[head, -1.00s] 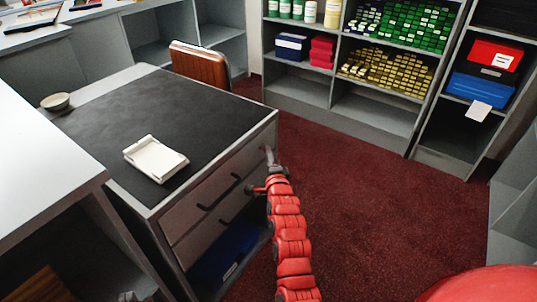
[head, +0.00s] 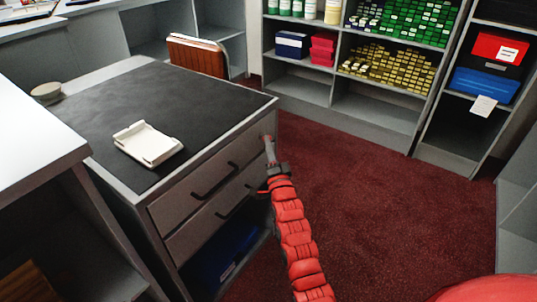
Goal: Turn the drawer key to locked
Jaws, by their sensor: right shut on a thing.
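The grey desk pedestal (head: 134,200) has two drawers with dark bar handles on its front. The upper drawer (head: 178,202) and the lower drawer (head: 200,233) both look closed. My right gripper (head: 268,143) reaches up to the right end of the upper drawer front, just under the desktop edge. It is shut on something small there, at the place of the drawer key. The key itself is hidden by the fingers or too small to make out, so its angle cannot be told. My left gripper is not in view.
A white tray (head: 148,143) lies on the black desktop (head: 190,100), with a bowl (head: 46,92) at its far left. A blue box (head: 225,262) sits below the drawers. Shelves (head: 340,110) stand behind. Red carpet (head: 370,190) to the right is clear.

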